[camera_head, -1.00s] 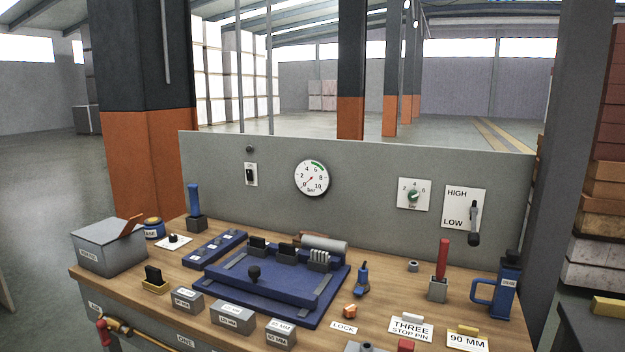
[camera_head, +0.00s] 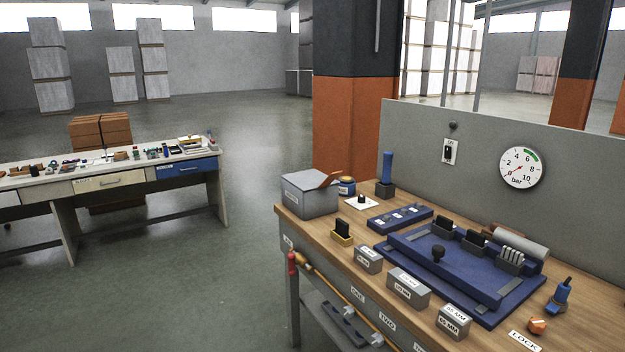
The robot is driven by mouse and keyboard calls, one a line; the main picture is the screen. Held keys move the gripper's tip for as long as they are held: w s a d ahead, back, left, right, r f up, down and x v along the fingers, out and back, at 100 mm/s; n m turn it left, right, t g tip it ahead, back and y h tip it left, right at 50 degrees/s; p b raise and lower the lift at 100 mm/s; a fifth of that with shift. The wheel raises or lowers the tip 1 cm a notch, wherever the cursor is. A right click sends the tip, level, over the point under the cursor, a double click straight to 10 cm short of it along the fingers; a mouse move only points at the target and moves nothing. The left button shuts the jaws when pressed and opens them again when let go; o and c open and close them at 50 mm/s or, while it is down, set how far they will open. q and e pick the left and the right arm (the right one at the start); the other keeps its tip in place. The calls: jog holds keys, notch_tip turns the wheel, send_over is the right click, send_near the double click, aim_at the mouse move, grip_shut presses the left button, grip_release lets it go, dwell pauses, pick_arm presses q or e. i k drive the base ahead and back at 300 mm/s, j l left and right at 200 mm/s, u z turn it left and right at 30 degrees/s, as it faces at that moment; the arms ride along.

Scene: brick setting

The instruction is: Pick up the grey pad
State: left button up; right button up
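I cannot tell for sure which thing is the grey pad. Three labelled grey blocks, a left one (camera_head: 368,260), a middle one (camera_head: 408,289) and a right one (camera_head: 454,322), stand along the front edge of the wooden workbench (camera_head: 318,226). A blue fixture (camera_head: 400,246) behind the blocks carries a black knob, dark pieces and a grey cylinder (camera_head: 520,242). Neither of my grippers is in view.
A grey box (camera_head: 308,200) stands at the bench's left corner. A blue-handled tool (camera_head: 386,172) stands behind it. A grey panel with a pressure gauge (camera_head: 521,168) closes the bench's back. A second bench (camera_head: 130,178) with small items stands at the left. Open floor (camera_head: 220,270) lies between the benches.

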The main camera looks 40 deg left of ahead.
aim_at(509, 253)
jog(key=i+j, duration=0.15)
jog(key=j, duration=0.25)
jog(key=i+j+z, duration=0.15)
jog(key=j, duration=0.25)
jog(key=i+j, duration=0.15)
jog(key=j, duration=0.3)
jog(key=i+j+z, duration=0.15)
jog(key=j, duration=0.25)
jog(key=i+j, duration=0.1)
jog(key=j, duration=0.35)
jog(key=z, duration=0.05)
